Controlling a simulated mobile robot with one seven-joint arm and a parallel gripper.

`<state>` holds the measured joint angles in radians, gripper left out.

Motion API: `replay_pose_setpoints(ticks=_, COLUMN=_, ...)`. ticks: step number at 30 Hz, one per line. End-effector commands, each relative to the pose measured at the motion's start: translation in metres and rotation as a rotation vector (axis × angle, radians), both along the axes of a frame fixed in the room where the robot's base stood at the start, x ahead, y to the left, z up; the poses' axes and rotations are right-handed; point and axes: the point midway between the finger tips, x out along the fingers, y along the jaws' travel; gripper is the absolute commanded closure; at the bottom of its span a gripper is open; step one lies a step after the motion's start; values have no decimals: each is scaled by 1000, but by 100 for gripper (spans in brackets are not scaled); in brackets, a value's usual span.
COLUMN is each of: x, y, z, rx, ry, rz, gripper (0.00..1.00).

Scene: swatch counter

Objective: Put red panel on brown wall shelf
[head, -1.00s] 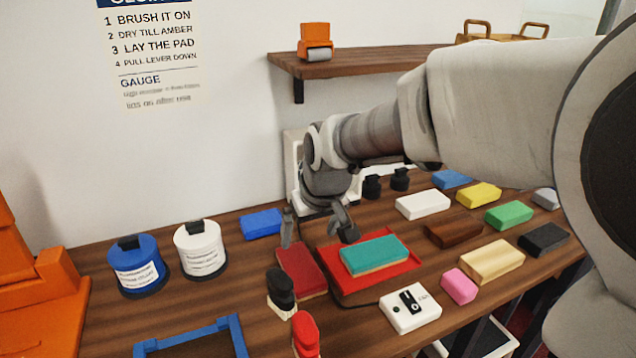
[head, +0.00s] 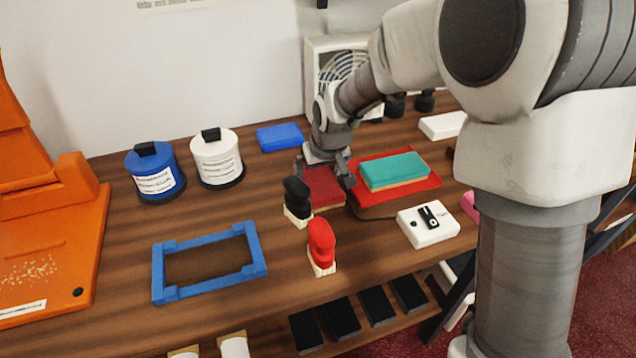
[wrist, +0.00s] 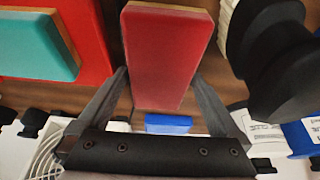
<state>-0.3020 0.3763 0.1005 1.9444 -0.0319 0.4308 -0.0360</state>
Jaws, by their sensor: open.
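The red panel (head: 325,201) lies flat on the wooden counter (head: 215,317), left of a red mat (head: 415,192). In the wrist view the red panel (wrist: 165,58) shows a red top with a pale edge. My gripper (head: 327,180) is over it, pointing down, with its open fingers on either side of it. In the wrist view the fingers (wrist: 160,78) straddle the panel's near end; I cannot tell whether they touch it. The brown wall shelf is out of view now, except perhaps a dark bracket end at the top edge.
A teal panel (head: 393,171) lies on the red mat. Black (head: 297,196) and red-handled (head: 321,240) brushes stand close in front. Blue (head: 154,172) and white (head: 216,159) tins, a blue pad (head: 280,137) and a blue frame (head: 209,265) are around. A fan stands behind.

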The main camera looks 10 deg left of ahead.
Motion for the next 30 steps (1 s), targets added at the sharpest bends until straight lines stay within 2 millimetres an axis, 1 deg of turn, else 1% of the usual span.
replay_pose_setpoints(ticks=2, x=2, y=1, z=-5, rx=0, ry=1, rz=0, gripper=0)
replay_pose_setpoints(ticks=8, x=2, y=1, z=-4, rx=0, ry=0, rz=0, gripper=0)
replay_pose_setpoints(ticks=9, x=2, y=1, z=-4, rx=0, ry=0, rz=0, gripper=4)
replay_pose_setpoints(ticks=11, x=2, y=1, z=-4, rx=0, ry=0, rz=0, gripper=14)
replay_pose_setpoints(ticks=12, x=2, y=1, z=-4, rx=0, ry=0, rz=0, gripper=22)
replay_pose_setpoints(ticks=14, x=2, y=1, z=-4, rx=0, ry=0, rz=0, gripper=32)
replay_pose_setpoints(ticks=15, x=2, y=1, z=-4, rx=0, ry=0, rz=0, gripper=40)
replay_pose_setpoints(ticks=17, x=2, y=1, z=-4, rx=0, ry=0, rz=0, gripper=50)
replay_pose_setpoints(ticks=18, x=2, y=1, z=-4, rx=0, ry=0, rz=0, gripper=58)
replay_pose_setpoints(ticks=22, x=2, y=1, z=-4, rx=0, ry=-1, rz=0, gripper=81)
replay_pose_setpoints(ticks=30, x=2, y=1, z=0, rx=1, ry=-2, rz=0, gripper=82)
